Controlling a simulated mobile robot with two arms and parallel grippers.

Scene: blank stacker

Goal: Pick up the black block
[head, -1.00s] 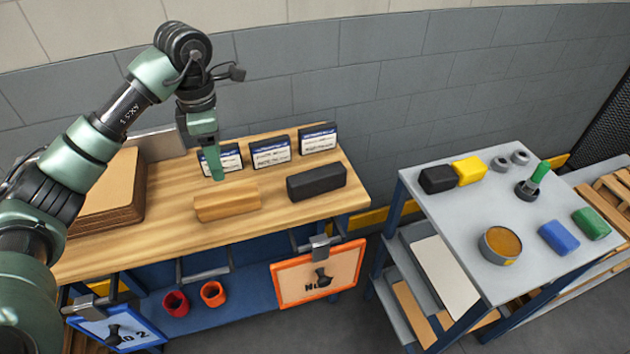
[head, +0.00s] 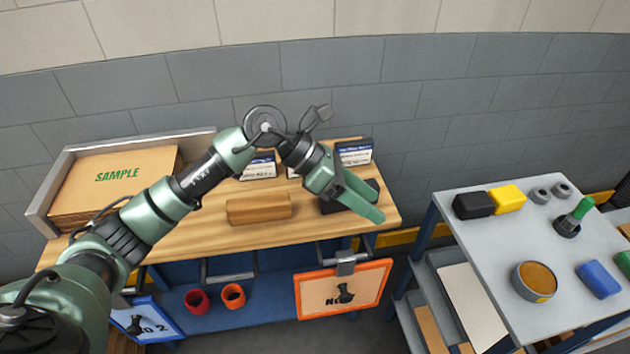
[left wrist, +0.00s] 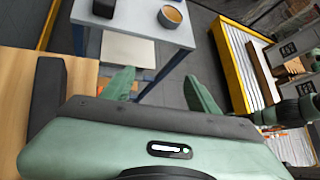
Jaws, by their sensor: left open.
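A long black block (head: 328,206) lies at the right end of the wooden bench, partly hidden behind my left gripper in the head view. It also shows at the left of the left wrist view (left wrist: 45,92). A smaller black block (head: 473,205) sits on the grey cart, touching a yellow block; part of it shows at the top of the left wrist view (left wrist: 104,9). My left gripper (head: 379,209) is open and empty, above the bench's right end, pointing toward the cart. Its fingers (left wrist: 160,86) are apart with nothing between them.
A wooden block (head: 258,209) lies left of the long black one. Upright cards (head: 353,153) stand behind. The cart (head: 483,262) also bears the yellow block (head: 507,199), a round tin (head: 534,281), a blue block (head: 599,279) and a green-handled tool (head: 576,216). A gap separates bench and cart.

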